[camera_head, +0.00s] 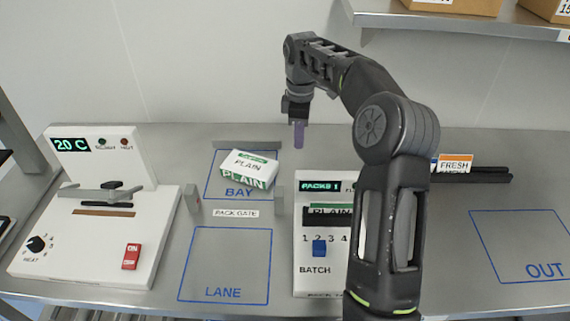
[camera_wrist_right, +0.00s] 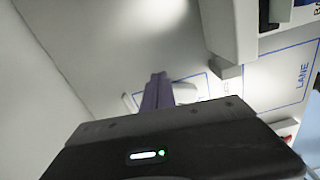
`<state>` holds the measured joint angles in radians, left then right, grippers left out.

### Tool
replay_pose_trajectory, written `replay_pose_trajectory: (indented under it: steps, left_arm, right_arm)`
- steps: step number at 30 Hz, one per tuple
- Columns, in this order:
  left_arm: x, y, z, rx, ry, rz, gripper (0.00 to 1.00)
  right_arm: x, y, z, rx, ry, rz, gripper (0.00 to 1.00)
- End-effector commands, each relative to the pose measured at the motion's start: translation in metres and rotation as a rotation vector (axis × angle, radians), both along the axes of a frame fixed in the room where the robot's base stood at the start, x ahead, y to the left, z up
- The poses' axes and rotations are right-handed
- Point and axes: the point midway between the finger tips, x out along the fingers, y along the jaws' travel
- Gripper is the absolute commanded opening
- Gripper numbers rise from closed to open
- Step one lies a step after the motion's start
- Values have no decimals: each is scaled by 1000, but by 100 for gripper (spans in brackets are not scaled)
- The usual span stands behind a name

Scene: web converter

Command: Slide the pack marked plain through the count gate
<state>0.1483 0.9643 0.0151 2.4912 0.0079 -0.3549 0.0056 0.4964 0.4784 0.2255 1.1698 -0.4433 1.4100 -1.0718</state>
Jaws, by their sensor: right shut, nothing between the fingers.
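The white and green pack marked PLAIN (camera_head: 249,165) sits in the blue-outlined BAY (camera_head: 214,190), turned at an angle. The count gate, labelled PACK GATE (camera_head: 236,213), lies just in front of it, with a grey post (camera_head: 278,201) at its right and another post (camera_head: 193,201) at its left. My right gripper (camera_head: 299,135) is shut and empty, its purple fingers pointing down behind and to the right of the pack, apart from it. The fingers also show in the wrist view (camera_wrist_right: 157,92). My left gripper is not in view.
The empty LANE outline (camera_head: 224,265) is in front of the gate. The batch counter (camera_head: 310,260), reading PACKS 1, stands to the right, partly behind my right arm. A white heat sealer (camera_head: 95,235) stands left. The OUT square (camera_head: 525,245) is clear at far right.

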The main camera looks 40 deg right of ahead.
Motion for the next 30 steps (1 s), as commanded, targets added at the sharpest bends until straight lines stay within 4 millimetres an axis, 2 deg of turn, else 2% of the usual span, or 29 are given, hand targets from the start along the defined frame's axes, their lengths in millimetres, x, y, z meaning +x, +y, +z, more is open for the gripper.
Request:
replay_pose_trajectory:
  steps: [7,13,15,24,30]
  left_arm:
    - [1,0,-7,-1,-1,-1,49]
    - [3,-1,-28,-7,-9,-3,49]
    - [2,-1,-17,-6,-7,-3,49]
    - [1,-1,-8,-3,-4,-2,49]
    - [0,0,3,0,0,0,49]
  right_arm:
    - [0,0,-8,1,1,-2,0]
    - [-1,0,-35,1,1,-3,0]
    - [-1,0,-39,3,4,-2,0]
    - [-1,1,-99,3,4,-2,0]
    - [20,22,-98,1,0,1,0]
